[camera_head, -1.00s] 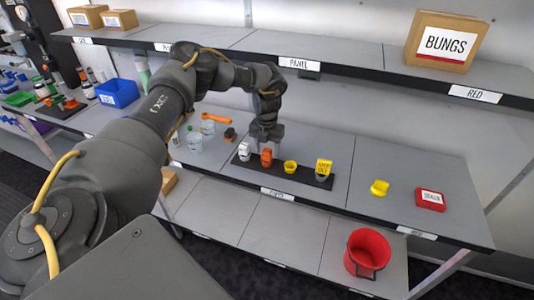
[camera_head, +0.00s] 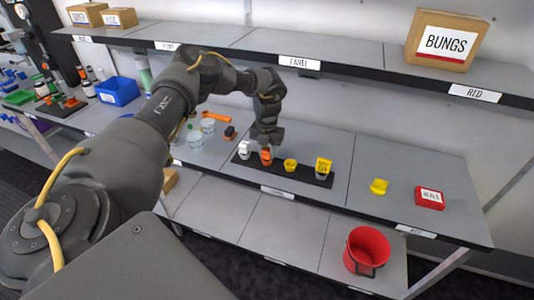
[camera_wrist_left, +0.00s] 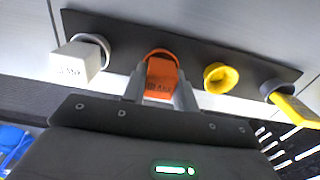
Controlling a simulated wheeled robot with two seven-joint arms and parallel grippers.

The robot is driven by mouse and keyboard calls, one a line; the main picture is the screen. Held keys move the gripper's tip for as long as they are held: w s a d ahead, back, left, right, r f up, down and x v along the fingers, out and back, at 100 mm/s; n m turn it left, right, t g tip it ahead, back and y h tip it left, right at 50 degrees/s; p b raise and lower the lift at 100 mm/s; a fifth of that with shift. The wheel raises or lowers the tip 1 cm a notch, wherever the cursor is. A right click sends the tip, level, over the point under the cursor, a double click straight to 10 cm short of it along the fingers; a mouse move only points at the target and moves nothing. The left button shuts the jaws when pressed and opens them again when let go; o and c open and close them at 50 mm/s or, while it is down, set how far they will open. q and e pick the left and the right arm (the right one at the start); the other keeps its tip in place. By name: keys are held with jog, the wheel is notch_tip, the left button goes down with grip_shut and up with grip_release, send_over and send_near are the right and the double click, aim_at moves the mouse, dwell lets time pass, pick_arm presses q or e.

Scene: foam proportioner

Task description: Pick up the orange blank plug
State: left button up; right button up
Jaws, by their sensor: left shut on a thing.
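The orange blank plug (camera_head: 266,157) stands on the black strip (camera_head: 328,183) on the middle shelf. My left gripper (camera_head: 266,146) comes down over it from above. In the left wrist view the orange blank plug (camera_wrist_left: 162,77) sits between the two fingers of my left gripper (camera_wrist_left: 160,92), which are shut on it. It still appears to be at its place in the strip; whether it is lifted I cannot tell. My right gripper is not in view.
On the same strip are a white plug (camera_head: 244,150) to the left, a yellow cup-shaped piece (camera_head: 290,165) and a yellow tagged piece (camera_head: 323,168) to the right. A yellow part (camera_head: 379,186) and red box (camera_head: 430,197) lie farther right. The upper shelf (camera_head: 350,76) overhangs behind.

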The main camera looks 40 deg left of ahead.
pick_arm(q)
jog(key=shift+r, duration=0.25)
notch_tip(320, 180, up, 2)
jog(key=shift+w+r+b, duration=0.1)
jog(key=shift+b, duration=0.9)
jog(key=s+d+r+p, duration=0.1)
jog(key=s+d+r, duration=0.3)
jog(key=r, duration=0.3)
jog(key=s+d+r+p, duration=0.2)
jog(key=s+d+r, duration=0.3)
jog(key=r, duration=0.3)
jog(key=shift+s+d+r, duration=0.15)
jog(key=shift+d, duration=0.65)
